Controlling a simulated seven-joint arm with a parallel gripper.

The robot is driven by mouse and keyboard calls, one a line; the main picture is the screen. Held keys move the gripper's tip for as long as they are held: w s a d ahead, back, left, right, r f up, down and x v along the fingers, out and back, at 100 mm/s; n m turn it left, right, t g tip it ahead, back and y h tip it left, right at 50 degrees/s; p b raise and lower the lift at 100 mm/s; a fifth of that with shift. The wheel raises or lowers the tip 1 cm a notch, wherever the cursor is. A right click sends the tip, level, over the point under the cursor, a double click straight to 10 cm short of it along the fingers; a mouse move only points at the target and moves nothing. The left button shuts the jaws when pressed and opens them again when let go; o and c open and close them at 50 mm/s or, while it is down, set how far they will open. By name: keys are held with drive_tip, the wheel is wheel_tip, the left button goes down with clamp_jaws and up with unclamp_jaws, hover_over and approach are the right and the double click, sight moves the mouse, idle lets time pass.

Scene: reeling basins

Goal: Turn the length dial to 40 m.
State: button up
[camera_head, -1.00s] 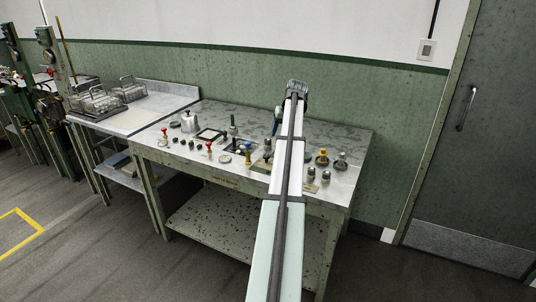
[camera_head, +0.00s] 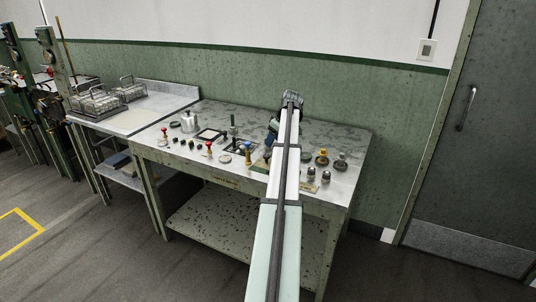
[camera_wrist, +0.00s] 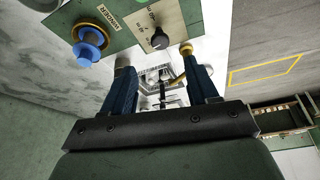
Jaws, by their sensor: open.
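The length dial is a black knob (camera_wrist: 158,38) on a beige plate (camera_wrist: 168,19) with printed metre marks, at the top middle of the wrist view. I cannot read the marks surely or tell which one the knob points at. My gripper (camera_wrist: 160,70) is open, its two dark blue fingers apart with nothing held between them. The knob shows beyond the fingertips, between them in the picture, with no visible contact. In the head view my gripper (camera_head: 271,134) is above the bench, partly behind my arm, and I cannot make out the dial there.
A blue knob on a yellow base (camera_wrist: 90,40) sits by the dial on a green plate marked WINDER. A yellow-tipped post (camera_wrist: 186,48) is close to the right finger. The bench (camera_head: 345,140) carries several other controls. Its back strip is clear.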

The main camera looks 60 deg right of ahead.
sight(267, 155)
drive_tip(key=x, duration=0.9)
drive_tip(key=shift+f, duration=0.1)
drive_tip(key=c, duration=1)
